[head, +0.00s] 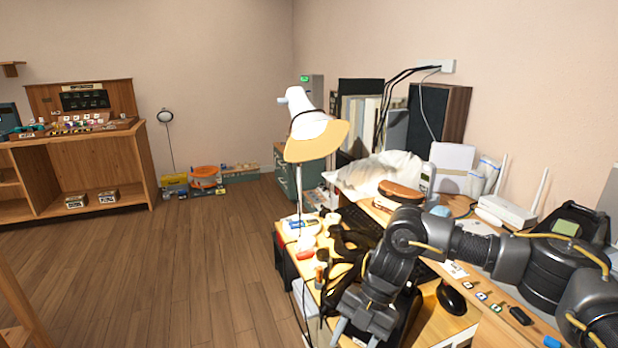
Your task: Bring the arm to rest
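My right arm comes in from the right over the desk (455,325), bent at the elbow. Its gripper (356,334) points down at the desk's near left part, at the bottom edge of the head view. Its two light grey fingers stand apart with a gap between them, and I see nothing held there; the fingertips are partly cut off by the frame. My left arm and gripper are out of view.
A white lamp (312,127) with a yellowish rim rises at the desk's left end. The wooden floor (200,265) at left is clear.

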